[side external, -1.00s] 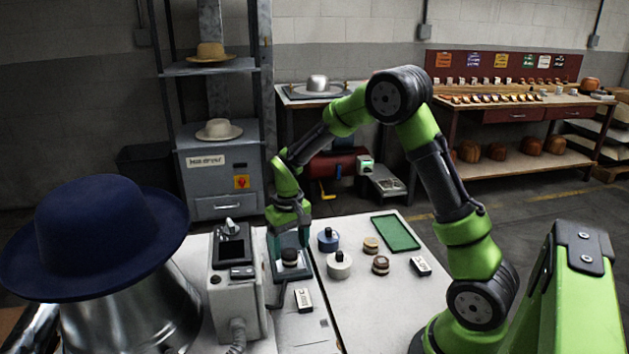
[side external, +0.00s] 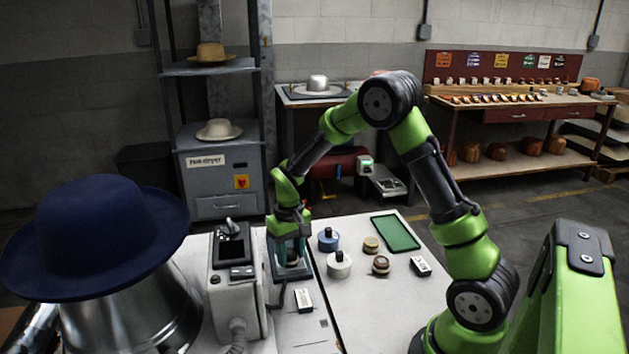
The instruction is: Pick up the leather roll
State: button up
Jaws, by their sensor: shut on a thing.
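My gripper (side external: 291,256) points straight down over a dark pad (side external: 291,273) on the white table, just right of the grey control box. It is shut on a small dark roll, which I take to be the leather roll (side external: 292,259). The roll is at or just above the pad and mostly hidden by the fingers. To the right lie a tan roll (side external: 371,244) and a brown roll (side external: 380,264), both apart from my gripper.
A blue knobbed weight (side external: 328,240) and a white one (side external: 339,264) stand close to the right. A green mat (side external: 396,233) lies behind. The control box (side external: 235,275) and a navy hat (side external: 100,235) are at left.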

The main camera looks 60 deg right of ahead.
aim_at(293, 254)
jog(key=shift+r, duration=0.15)
jog(key=shift+r, duration=0.3)
jog(key=r, duration=0.3)
jog(key=shift+s+a, duration=0.1)
jog(key=shift+s, duration=0.25)
jog(key=s+a+r, duration=0.1)
jog(key=s+a, duration=0.1)
jog(key=s, duration=1.3)
jog(key=s+d+m, duration=0.3)
jog(key=d, duration=0.2)
jog(key=s+d+m, duration=0.3)
jog(key=d, duration=0.3)
jog(key=s+d+f+m, duration=0.1)
jog(key=s+d+m, duration=0.2)
jog(key=d, duration=0.2)
jog(key=shift+s+d, duration=0.35)
jog(key=shift+s, duration=0.05)
jog(key=w+d, duration=0.2)
jog(key=d, duration=0.2)
jog(key=w+d+f, duration=0.1)
jog(key=w+d, duration=0.2)
jog(key=d, duration=0.1)
jog(key=w+d, duration=0.3)
jog(key=d, duration=0.1)
jog(key=shift+w+d+f, duration=0.15)
jog(key=shift+w+f, duration=0.05)
jog(key=shift+w, duration=0.05)
jog(key=shift+w+d, duration=0.15)
jog(key=shift+d, duration=0.05)
jog(key=shift+f, duration=1.8)
